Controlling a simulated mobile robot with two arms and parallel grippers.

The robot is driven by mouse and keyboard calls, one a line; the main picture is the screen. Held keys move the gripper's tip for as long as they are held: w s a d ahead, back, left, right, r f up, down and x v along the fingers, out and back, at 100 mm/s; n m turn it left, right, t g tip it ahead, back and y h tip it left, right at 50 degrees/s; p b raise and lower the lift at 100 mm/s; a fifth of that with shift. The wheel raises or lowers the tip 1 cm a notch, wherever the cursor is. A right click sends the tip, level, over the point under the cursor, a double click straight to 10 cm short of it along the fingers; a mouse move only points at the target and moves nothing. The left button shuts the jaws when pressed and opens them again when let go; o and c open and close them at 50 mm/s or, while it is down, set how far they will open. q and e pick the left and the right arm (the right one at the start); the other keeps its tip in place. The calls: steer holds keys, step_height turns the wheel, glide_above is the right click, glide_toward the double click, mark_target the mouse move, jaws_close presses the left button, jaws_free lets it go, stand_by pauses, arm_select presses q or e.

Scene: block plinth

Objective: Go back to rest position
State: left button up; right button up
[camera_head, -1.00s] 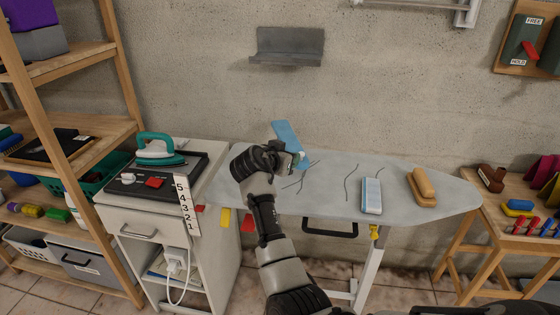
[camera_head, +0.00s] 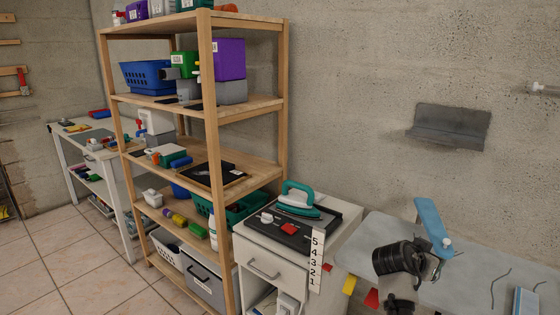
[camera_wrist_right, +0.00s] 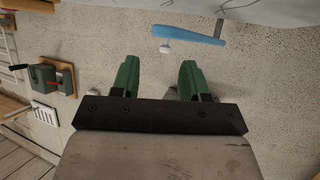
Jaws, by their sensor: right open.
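My right gripper (camera_wrist_right: 158,82) is open, with its two green fingers apart and nothing between them in the right wrist view. In the head view its dark wrist (camera_head: 398,260) is at the lower right, over the near left part of the ironing board (camera_head: 465,285); the fingers are mostly hidden there. A narrow blue board (camera_head: 432,220) with a white knob stands tilted just beyond the wrist. It also shows at the top of the right wrist view (camera_wrist_right: 190,35), apart from the fingers. My left gripper is not in view.
A white cabinet (camera_head: 262,268) with a teal iron (camera_head: 300,200) on top stands left of the ironing board. A tall wooden shelf (camera_head: 212,130) holds baskets and boxes. A white table (camera_head: 85,140) is at far left. Tiled floor (camera_head: 60,255) is clear at lower left.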

steer(key=s+a+f+n+y, duration=0.3)
steer(key=s+a+f+n, duration=0.1)
steer(key=s+f, duration=0.4)
steer(key=s+a+f+n+y, duration=0.35)
steer(key=s+f, duration=0.25)
steer(key=s, duration=0.5)
steer(key=s+a+f+n+g+y, duration=0.1)
steer(key=s+a+n+y, duration=0.2)
steer(key=s+a, duration=0.45)
steer(key=s+a+n+g+y, duration=0.1)
steer(key=s+a+n+y, duration=0.2)
steer(key=s, duration=0.7)
step_height(320, 180, down, 26)
steer(key=g, duration=0.2)
steer(key=s+d+f+g+h, duration=0.1)
steer(key=s+d+f, duration=0.1)
steer(key=s+f, duration=1.4)
steer(key=shift+s+d+f, duration=0.15)
steer(key=shift+s+f, duration=0.1)
steer(key=shift+s, duration=0.3)
